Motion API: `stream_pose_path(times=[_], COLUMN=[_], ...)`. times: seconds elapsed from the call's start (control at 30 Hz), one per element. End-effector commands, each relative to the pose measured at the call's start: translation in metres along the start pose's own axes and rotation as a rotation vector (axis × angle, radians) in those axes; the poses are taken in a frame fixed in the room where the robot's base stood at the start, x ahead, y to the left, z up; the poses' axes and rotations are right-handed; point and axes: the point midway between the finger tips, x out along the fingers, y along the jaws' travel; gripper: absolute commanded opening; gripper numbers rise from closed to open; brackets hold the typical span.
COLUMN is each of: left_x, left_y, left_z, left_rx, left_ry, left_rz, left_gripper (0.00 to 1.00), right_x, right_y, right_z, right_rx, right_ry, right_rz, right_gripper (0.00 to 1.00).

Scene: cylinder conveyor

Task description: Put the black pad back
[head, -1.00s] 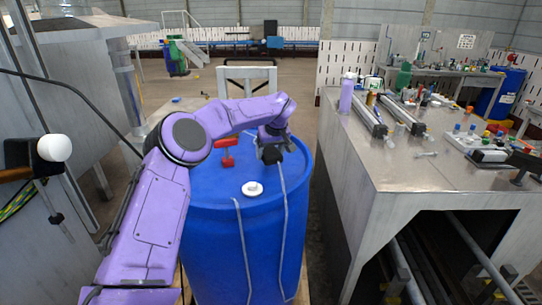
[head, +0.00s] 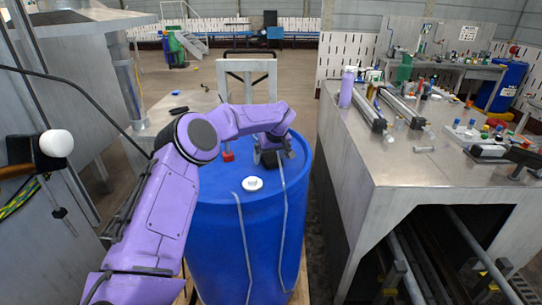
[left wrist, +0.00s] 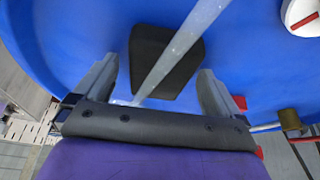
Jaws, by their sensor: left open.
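The black pad (left wrist: 148,52) lies on the blue top of the drum in the left wrist view, with a pale grey strip crossing over it. It also shows as a dark block under the gripper in the head view (head: 268,160). My left gripper (left wrist: 157,68) is open, with one finger to each side of the pad and gaps between fingers and pad. In the head view the left gripper (head: 272,150) is low over the far side of the blue drum (head: 240,240). My right gripper is not in view.
A white cap (head: 252,183) sits on the drum top, and a red fitting (head: 228,155) stands beside the gripper. Grey strips run down the drum's front. A metal workbench (head: 400,165) with rails and small parts stands close on the right.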

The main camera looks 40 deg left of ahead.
Motion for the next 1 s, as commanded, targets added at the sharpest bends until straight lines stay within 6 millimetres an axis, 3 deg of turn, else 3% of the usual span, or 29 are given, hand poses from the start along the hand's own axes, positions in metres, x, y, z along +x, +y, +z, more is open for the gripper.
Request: stream_pose_path(times=[0.13,0.5,0.67,1.0], left_x=[-0.022,-0.109,-0.121,-0.122], left_y=[0.001,0.001,0.000,0.000], left_z=[-0.001,-0.001,0.000,-0.001], left_rx=[-0.001,-0.001,0.001,0.000], left_ry=[0.002,0.002,0.001,0.001], left_rz=[0.005,0.002,0.001,0.001], left_gripper=[0.98,0.98,0.98,0.98], right_x=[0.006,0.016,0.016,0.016], right_y=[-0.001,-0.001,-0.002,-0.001], right_z=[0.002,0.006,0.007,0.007], right_rx=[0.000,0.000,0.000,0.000], right_ry=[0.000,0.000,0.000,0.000], right_rz=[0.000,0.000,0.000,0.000], right_gripper=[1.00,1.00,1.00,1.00])
